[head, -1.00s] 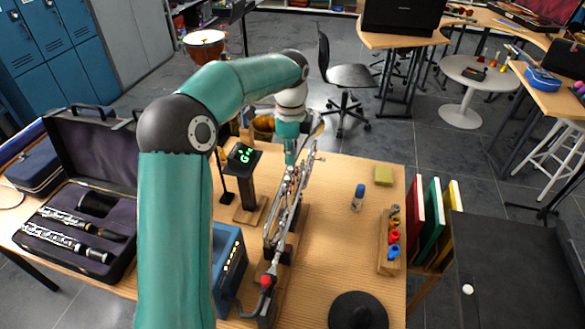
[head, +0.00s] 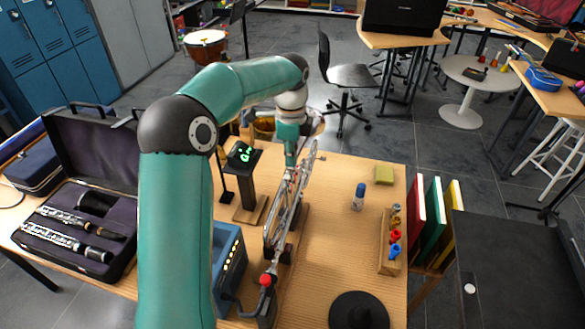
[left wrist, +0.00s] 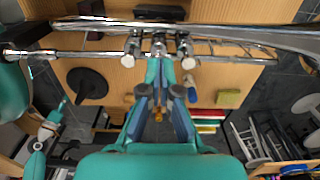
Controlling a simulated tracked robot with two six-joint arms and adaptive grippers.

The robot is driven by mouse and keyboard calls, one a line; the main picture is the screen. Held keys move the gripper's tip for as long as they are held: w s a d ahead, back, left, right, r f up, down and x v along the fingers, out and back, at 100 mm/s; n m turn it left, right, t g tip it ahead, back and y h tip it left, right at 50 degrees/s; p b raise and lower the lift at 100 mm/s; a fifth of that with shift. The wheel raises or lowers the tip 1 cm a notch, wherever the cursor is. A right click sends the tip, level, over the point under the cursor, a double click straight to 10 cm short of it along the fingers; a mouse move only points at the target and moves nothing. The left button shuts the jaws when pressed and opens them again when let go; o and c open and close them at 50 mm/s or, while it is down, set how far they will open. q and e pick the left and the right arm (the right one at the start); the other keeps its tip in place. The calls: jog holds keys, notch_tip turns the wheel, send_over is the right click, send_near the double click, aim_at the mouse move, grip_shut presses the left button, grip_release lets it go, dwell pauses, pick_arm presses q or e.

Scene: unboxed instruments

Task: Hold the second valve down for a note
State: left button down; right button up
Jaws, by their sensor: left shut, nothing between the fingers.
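A silver trumpet (head: 284,205) lies lengthwise on a wooden stand at the middle of the table. It crosses the top of the left wrist view, where three valves show, the second valve (left wrist: 158,44) in the middle. My left gripper (head: 290,158) is over the valve section from above. In the left wrist view its fingers (left wrist: 158,72) are closed together and empty, with their tips in line with the second valve; contact and how far the valve is down cannot be told. My right gripper (left wrist: 62,104) seems to show small at the lower left; its jaws are unclear.
A black display post (head: 242,180) with green characters stands left of the trumpet, near a blue box (head: 229,270). Table between is clear.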

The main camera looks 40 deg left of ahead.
pick_arm(q)
jog(key=shift+f+b, duration=0.7)
jog(key=shift+f, duration=0.55)
jog(key=shift+r, duration=0.15)
dwell(0.4)
notch_tip(320, 180, up, 7)
jog(key=p, duration=0.7)
dwell(0.5)
